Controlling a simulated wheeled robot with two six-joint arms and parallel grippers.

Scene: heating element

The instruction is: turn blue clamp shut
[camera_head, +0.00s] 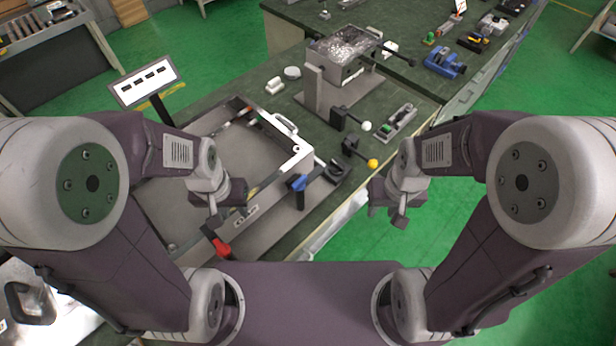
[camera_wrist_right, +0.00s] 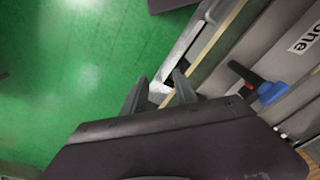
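The blue clamp (camera_head: 299,183) sits on the near right side of the large grey box frame (camera_head: 262,205), with a dark post below its blue handle. In the right wrist view the blue clamp (camera_wrist_right: 271,92) shows at the right, joined to a black lever. My right gripper (camera_head: 398,218) is to the right of the clamp, apart from it, over the green floor. In the wrist view its two fingers (camera_wrist_right: 160,88) are spread with nothing held. My left gripper (camera_head: 212,218) is above the box's near left part, away from the blue clamp; its finger opening is unclear.
A red clamp (camera_head: 221,247) is on the box's near edge, below my left gripper. A yellow-knobbed lever (camera_head: 371,162) and a white-knobbed lever (camera_head: 365,126) are on the green bench behind. A metal-topped unit (camera_head: 342,50) stands farther back. Open floor lies at the right.

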